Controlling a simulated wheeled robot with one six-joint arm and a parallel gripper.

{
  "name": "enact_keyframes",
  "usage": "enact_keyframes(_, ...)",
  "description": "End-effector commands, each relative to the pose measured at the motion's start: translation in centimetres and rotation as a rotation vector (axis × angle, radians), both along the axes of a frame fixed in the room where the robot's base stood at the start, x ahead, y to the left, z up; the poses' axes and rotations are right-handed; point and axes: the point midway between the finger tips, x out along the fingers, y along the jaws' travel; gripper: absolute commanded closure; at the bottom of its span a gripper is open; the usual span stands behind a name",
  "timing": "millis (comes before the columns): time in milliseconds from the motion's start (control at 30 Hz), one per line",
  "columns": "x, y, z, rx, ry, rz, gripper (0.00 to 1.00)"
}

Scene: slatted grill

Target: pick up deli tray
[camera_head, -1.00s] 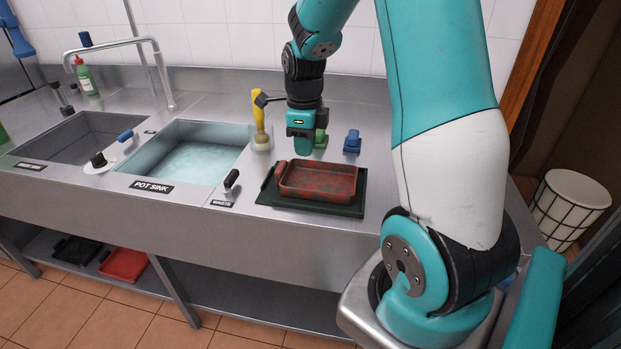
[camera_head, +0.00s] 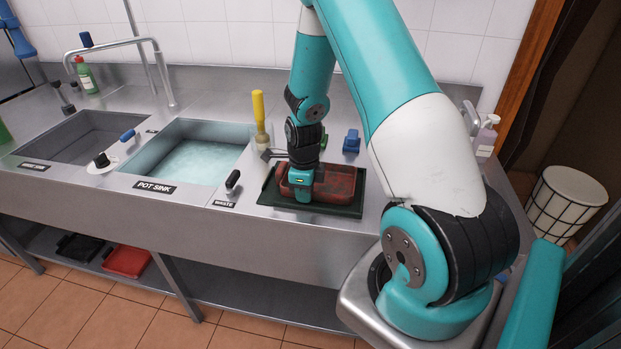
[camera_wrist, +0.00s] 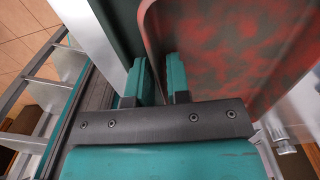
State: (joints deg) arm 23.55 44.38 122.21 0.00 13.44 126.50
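The deli tray (camera_head: 338,184) is a shallow, red-brown mottled tray. It lies level on a dark green tray (camera_head: 340,211) on the steel counter. My gripper (camera_head: 300,193) points down at its near left side in the head view. In the wrist view, the two teal fingertips (camera_wrist: 160,80) stand close together on either side of the wall of the deli tray (camera_wrist: 225,50), one outside and one inside. The fingers look shut on that wall. My gripper hides part of the tray's left side in the head view.
The pot sink (camera_head: 185,158) lies to the left. A yellow-handled tool (camera_head: 259,115) and a blue object (camera_head: 351,141) stand behind the tray. A soap bottle (camera_head: 486,136) is at the back right. The counter's front edge is close to the green tray.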

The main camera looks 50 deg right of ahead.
Motion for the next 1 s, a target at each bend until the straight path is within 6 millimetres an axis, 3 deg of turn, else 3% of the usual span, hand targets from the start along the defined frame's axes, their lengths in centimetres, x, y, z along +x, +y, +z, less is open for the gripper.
enact_keyframes(167,0.0,0.0,-0.1,0.0,0.0,0.0,0.83)
enact_keyframes(267,0.0,0.0,0.0,-0.001,0.0,0.0,1.0)
enact_keyframes(733,0.1,-0.1,0.5,-0.002,-0.003,0.0,1.0)
enact_keyframes(867,0.2,-0.1,1.8,-0.003,-0.005,0.0,1.0)
enact_keyframes(1000,0.2,-0.1,4.9,-0.005,-0.01,0.0,1.0)
